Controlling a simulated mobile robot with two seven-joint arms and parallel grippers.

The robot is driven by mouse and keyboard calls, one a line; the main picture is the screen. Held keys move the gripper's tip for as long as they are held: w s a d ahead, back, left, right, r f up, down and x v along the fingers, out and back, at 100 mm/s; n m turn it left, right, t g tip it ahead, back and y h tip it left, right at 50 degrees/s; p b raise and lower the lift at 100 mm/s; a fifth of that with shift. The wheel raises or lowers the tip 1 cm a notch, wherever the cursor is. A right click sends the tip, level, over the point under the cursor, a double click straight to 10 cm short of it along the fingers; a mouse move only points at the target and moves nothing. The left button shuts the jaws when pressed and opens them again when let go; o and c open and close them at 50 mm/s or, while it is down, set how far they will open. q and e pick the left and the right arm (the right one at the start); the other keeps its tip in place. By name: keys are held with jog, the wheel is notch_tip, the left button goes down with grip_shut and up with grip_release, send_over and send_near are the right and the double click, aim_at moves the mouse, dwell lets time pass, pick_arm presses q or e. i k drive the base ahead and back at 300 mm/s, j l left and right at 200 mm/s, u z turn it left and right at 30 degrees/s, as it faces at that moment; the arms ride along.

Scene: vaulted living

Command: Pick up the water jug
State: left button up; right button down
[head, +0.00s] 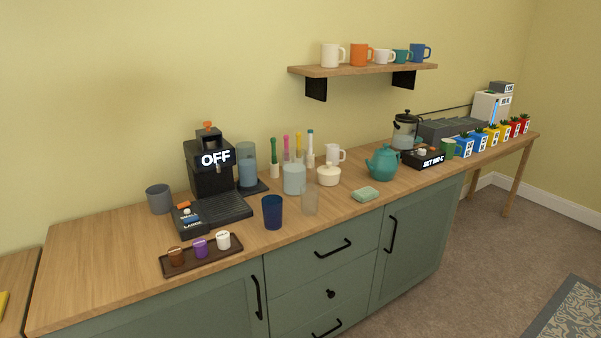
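No single thing is clearly marked as the water jug. A pale blue translucent vessel (294,179) stands upright on the wooden counter (110,250), right of the black coffee machine (211,177). A small white jug-like vessel with a handle (335,154) stands behind it to the right. A glass vessel with a black lid (404,132) stands farther right, near a black unit reading "SET 100 C" (424,159). Neither of my grippers is in view.
A dark blue cup (272,212), a clear glass (310,202) and a tray (202,256) with small capsules stand near the front edge. A teal teapot (383,163) and a sponge-like green block (365,195) are to the right. A mug shelf (365,70) hangs above.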

aim_at(294, 167)
jog(key=i+l+u, duration=0.1)
jog(key=i+l, duration=0.3)
jog(key=l, duration=0.25)
jog(key=i+l+u, duration=0.15)
jog(key=l, duration=0.2)
jog(key=i+l, duration=0.2)
jog(key=l, duration=0.15)
jog(key=i+l+u, duration=0.15)
jog(key=l, duration=0.2)
jog(key=i+l, duration=0.2)
jog(key=l, duration=0.2)
jog(key=u, duration=0.05)
